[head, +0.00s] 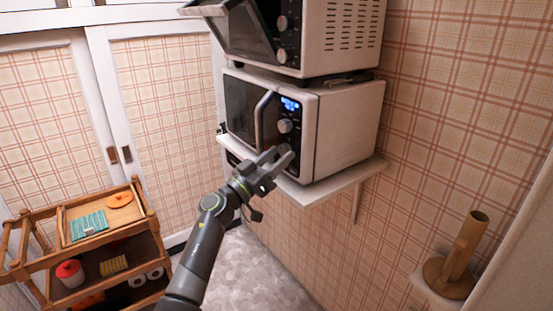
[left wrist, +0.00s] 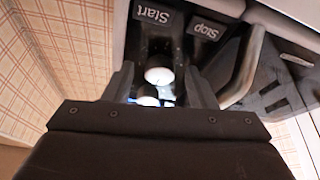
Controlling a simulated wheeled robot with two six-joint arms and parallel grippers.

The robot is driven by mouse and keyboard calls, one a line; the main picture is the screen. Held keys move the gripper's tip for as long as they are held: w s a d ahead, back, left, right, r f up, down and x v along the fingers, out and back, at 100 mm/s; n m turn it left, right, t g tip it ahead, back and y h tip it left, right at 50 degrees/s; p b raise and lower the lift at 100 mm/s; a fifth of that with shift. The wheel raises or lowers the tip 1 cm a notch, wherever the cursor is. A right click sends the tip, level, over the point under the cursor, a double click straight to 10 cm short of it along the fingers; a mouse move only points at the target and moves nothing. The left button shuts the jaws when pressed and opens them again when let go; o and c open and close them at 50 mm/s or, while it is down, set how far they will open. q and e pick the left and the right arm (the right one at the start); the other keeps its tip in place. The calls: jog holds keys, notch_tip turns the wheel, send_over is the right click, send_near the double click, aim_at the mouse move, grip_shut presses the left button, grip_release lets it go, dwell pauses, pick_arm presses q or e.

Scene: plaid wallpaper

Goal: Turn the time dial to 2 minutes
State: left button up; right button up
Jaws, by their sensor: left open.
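The white microwave (head: 335,130) stands on a wall shelf, with a lit blue display (head: 290,104) on its dark control panel. A round dial (head: 285,126) sits below the display; its setting is too small to read. My left gripper (head: 278,158) is open in front of the lower panel. In the left wrist view, a pale round dial (left wrist: 158,76) shows between the fingers of my left gripper (left wrist: 160,82). Contact cannot be told. The Start button (left wrist: 152,15) and Stop button (left wrist: 206,30) lie beyond it. My right gripper is out of view.
A white oven (head: 335,35) with its door open sits above the microwave. The microwave's handle (head: 262,118) stands out left of the panel. The shelf edge (head: 310,193) runs beneath. A wooden cart (head: 140,225) stands at lower left; a brown holder (head: 455,265) is at right.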

pick_arm(q)
jog(key=c, duration=1)
jog(key=shift+o, duration=0.2)
jog(key=shift+f+m+g, duration=0.1)
jog(key=shift+m+g, duration=0.2)
jog(key=shift+m, duration=0.3)
